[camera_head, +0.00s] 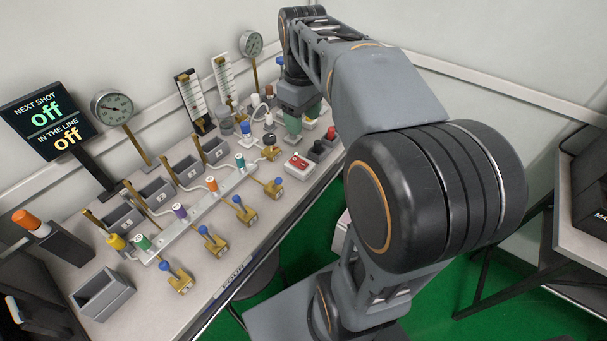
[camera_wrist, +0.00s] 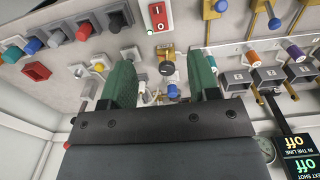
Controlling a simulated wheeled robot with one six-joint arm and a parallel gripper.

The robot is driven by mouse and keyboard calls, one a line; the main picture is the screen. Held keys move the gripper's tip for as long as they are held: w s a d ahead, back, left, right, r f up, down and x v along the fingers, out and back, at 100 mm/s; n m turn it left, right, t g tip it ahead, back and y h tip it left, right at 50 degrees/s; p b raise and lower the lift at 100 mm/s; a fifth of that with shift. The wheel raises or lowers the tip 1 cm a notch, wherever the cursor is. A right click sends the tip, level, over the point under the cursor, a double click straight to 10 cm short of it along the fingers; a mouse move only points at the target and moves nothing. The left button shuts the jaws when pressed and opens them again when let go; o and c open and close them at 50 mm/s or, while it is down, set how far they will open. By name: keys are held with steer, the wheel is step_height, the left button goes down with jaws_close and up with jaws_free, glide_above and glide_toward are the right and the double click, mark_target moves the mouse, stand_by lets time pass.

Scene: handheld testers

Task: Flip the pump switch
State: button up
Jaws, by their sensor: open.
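A red switch marked with I and O on a white base, probably the pump switch (camera_wrist: 158,15), is at the top centre of the wrist view. It appears as a red and white box (camera_head: 298,166) near the bench's front edge in the head view. I cannot tell its setting. My gripper (camera_wrist: 161,62) has green fingers spread apart with nothing clamped between them. A dark round knob and brass valve parts show beyond and between the fingers. In the head view my gripper (camera_head: 293,122) is low over the far end of the bench, behind the switch, partly hidden by my arm.
Brass valves with blue handles (camera_head: 243,210) line the bench, beside a manifold with coloured knobs (camera_head: 180,211) and grey bins (camera_head: 124,218). Gauges and upright tubes (camera_head: 192,96) stand at the back. Black and red knobs (camera_head: 331,133) are close to the switch. A display (camera_head: 50,120) reads "off" twice.

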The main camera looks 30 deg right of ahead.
mark_target(304, 165)
steer(key=f+b, duration=0.1)
steer(key=f, duration=0.3)
steer(key=f+b, duration=0.2)
steer(key=f, duration=0.3)
steer(key=f+b, duration=0.1)
steer(key=f, duration=0.4)
steer(key=shift+w+d+f, duration=0.1)
steer(key=shift+w+d, duration=0.05)
steer(key=shift+d, duration=0.1)
steer(key=shift+c, duration=0.3)
